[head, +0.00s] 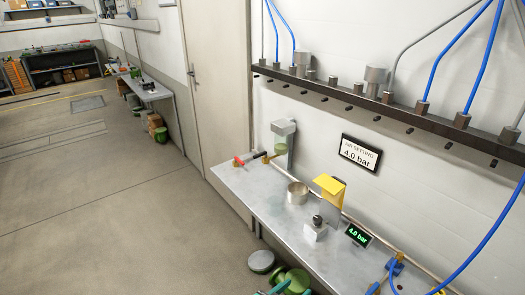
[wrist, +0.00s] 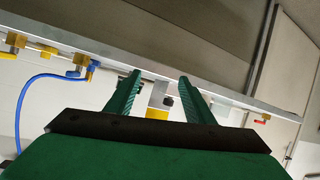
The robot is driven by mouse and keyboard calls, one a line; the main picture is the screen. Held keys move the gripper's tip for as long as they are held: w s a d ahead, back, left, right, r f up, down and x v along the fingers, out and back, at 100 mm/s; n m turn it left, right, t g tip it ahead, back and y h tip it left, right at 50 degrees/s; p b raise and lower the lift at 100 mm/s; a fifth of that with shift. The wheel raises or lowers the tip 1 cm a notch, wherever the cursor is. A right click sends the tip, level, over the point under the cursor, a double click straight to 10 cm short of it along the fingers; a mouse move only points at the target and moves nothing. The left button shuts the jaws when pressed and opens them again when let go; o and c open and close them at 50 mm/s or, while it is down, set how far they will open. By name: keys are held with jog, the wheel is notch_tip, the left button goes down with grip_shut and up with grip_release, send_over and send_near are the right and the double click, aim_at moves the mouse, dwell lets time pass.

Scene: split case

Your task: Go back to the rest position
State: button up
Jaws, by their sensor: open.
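My gripper (wrist: 160,88) shows in the wrist view with two green ribbed fingers spread apart and nothing between them. Beyond the gap, a yellow and white piece shows by the bench edge. In the head view only teal tips, apparently my gripper (head: 273,289), show at the bottom edge, low in front of the metal bench (head: 262,204). My gripper looks clear of the bench and of everything on it. Most of the arm is out of view.
The bench carries a small display reading 4.0 bar (head: 358,235), a black-knobbed block (head: 315,228), a yellow plate (head: 329,185), a metal cup (head: 297,192) and a red-handled valve (head: 240,161). A wall sign (head: 360,153) also reads 4.0 bar. Open floor (head: 120,200) lies left.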

jog(key=s+a+f+n+t+y, duration=0.1)
jog(key=s+a+f+n+y, duration=0.25)
jog(key=s, duration=0.65)
jog(key=s+a+f+n+t+y, duration=0.2)
jog(key=s+a+f+n+y, duration=0.15)
jog(key=s, duration=0.55)
jog(key=s+a+r+t, duration=0.1)
jog(key=s+r, duration=0.5)
jog(key=s, duration=0.2)
jog(key=s+a+r+t+y, duration=0.1)
jog(key=s+a+r, duration=0.1)
jog(key=s+r, duration=0.3)
jog(key=s, duration=0.3)
jog(key=shift+s+r+m+y, duration=0.3)
jog(key=shift+s+r+m, duration=0.05)
jog(key=shift+s+m, duration=0.05)
dwell(0.4)
